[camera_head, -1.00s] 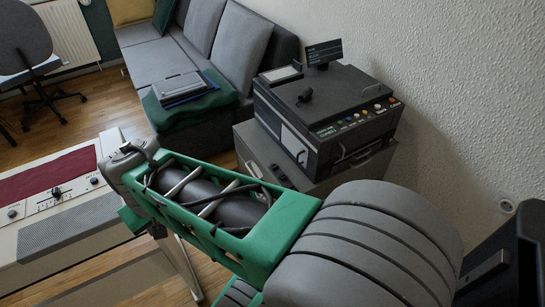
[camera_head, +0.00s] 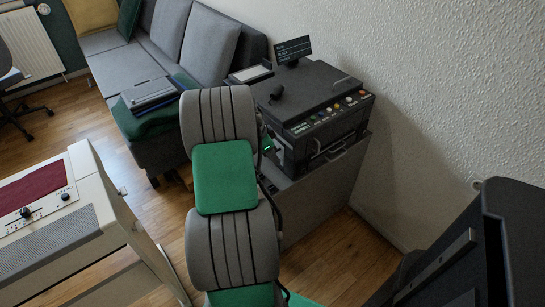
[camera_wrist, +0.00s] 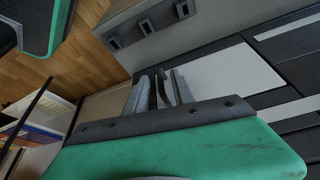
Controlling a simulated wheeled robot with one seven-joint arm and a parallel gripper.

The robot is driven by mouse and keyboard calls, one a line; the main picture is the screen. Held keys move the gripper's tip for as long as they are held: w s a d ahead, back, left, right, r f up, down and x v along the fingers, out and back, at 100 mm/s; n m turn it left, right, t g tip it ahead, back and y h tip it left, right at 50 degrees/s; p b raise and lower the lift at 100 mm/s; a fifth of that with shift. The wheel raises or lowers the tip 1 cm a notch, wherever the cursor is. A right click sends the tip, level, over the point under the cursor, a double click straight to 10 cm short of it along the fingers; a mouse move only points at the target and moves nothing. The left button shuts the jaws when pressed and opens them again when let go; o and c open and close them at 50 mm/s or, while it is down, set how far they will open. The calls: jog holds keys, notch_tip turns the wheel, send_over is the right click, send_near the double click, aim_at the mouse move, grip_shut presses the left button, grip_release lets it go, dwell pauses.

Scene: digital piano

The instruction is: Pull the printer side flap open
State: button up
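The black printer (camera_head: 315,95) with coloured buttons stands against the wall. My arm covers most of its left side in the head view. In the wrist view a white panel (camera_wrist: 225,75), which looks like the side flap, lies flat in the dark printer side, with no visible gap of opening. My gripper (camera_wrist: 158,78) has its two grey fingers close together at the near end of this panel. Whether they touch it or hold its edge cannot be told. In the head view only a small green part of the gripper shows beside the printer.
A grey sofa (camera_head: 150,60) is behind. A cream piano-like console (camera_head: 50,225) stands at left. Wooden floor lies between.

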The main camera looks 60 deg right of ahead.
jog(key=shift+d+f, duration=0.1)
jog(key=shift+f, duration=0.1)
jog(key=shift+c, duration=0.4)
grip_shut()
jog(key=shift+s, duration=0.1)
dwell(0.8)
